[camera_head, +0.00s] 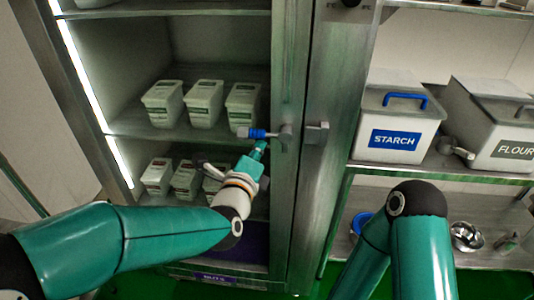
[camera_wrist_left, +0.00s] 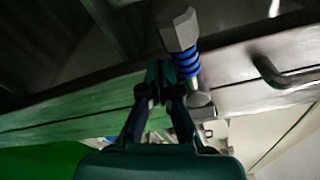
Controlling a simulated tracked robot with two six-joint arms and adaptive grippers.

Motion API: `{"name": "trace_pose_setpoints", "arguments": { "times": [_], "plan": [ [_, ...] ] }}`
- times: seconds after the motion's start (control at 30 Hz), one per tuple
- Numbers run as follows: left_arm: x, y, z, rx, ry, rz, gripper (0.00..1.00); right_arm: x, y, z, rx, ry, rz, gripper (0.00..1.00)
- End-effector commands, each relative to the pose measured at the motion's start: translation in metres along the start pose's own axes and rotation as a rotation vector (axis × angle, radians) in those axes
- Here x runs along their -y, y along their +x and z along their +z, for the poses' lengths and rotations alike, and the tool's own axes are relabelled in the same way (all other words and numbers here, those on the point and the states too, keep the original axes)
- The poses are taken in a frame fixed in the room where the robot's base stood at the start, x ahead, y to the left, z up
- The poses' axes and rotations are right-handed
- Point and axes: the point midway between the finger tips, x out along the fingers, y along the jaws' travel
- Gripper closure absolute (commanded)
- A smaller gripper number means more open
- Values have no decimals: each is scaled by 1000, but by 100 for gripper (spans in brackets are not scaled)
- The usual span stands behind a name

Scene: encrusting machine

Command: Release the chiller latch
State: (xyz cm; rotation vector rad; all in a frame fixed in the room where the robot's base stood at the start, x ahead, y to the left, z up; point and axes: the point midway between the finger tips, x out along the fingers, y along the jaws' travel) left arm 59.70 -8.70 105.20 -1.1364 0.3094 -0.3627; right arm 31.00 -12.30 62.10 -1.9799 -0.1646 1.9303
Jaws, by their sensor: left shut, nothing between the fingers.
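The chiller latch (camera_head: 258,133) is a short lever with a blue ribbed grip and a grey end. It points left from a metal mount on the chiller's upright frame (camera_head: 290,75). A grey catch block (camera_head: 316,132) sits just right of the mount. My left gripper (camera_head: 259,147) is shut and empty, its tips just below the blue grip. In the left wrist view the gripper tips (camera_wrist_left: 160,72) are close beside the latch's blue rings (camera_wrist_left: 187,62); I cannot tell if they touch. My right gripper is out of view; only its arm shows.
White tubs (camera_head: 204,103) stand on the shelves inside the chiller at left. At right, a STARCH bin (camera_head: 400,115) and a FLOUR bin (camera_head: 490,120) stand on a metal shelf, with a metal bowl (camera_head: 467,237) below. My right arm is in front of that lower shelf.

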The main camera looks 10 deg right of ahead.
Motion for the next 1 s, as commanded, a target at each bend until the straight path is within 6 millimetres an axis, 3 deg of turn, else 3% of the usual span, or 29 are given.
{"name": "trace_pose_setpoints", "arguments": {
  "times": [0.8, 1.0],
  "plan": [
    [9, 0, 7, 6, -1, -10, 100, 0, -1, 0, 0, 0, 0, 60],
    [-1, 2, 2, 6, -1, -10, 100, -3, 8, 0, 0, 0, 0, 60]
  ]
}}
